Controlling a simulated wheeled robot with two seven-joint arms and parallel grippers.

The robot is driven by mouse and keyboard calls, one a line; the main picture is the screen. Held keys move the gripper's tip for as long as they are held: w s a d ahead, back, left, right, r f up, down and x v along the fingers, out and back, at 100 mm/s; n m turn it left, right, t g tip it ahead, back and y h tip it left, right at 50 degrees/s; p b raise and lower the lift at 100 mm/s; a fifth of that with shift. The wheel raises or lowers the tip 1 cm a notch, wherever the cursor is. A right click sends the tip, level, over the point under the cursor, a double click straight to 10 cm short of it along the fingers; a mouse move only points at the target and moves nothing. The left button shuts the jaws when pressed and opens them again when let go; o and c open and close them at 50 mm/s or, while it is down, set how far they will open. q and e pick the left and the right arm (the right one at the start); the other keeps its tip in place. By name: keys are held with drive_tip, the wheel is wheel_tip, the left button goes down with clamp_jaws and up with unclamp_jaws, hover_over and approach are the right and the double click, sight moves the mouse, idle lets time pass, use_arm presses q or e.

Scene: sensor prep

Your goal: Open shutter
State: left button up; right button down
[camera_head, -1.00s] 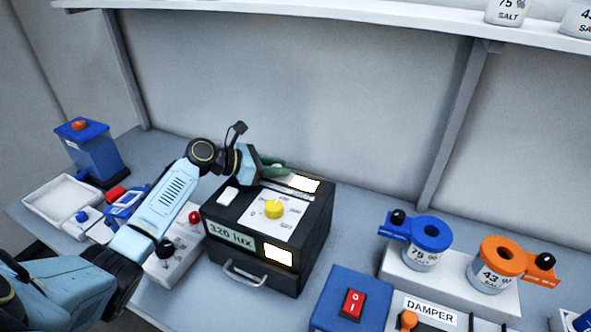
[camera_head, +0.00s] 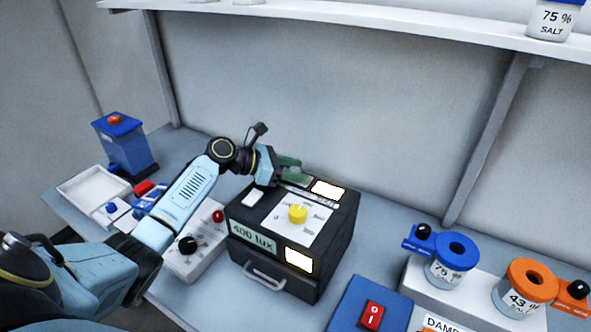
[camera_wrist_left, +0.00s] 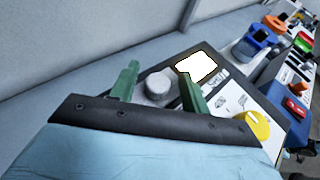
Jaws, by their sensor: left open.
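A black box (camera_head: 250,215) has a lit white window (camera_head: 328,190) on top, beside a grey strip. Its front display (camera_head: 254,240) reads 400 lux. My left gripper (camera_head: 293,171) is over the back left of the box top, left of the window, with its green fingers apart. In the left wrist view, a grey round knob (camera_wrist_left: 159,87) sits between the open fingers of the left gripper (camera_wrist_left: 160,82); I cannot tell whether they touch it. The lit window (camera_wrist_left: 197,66) is just right of it. In the head view the knob is hidden. My right gripper is not in view.
A yellow dial (camera_head: 298,213) is on the box top and a drawer handle (camera_head: 265,277) on its front. A grey control box (camera_head: 190,262) stands left. A blue switch box (camera_head: 350,300) and salt jars (camera_head: 445,270) stand right. The bench behind the box is clear.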

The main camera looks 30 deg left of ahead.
use_arm(q)
drive_tip(key=v, duration=1.3)
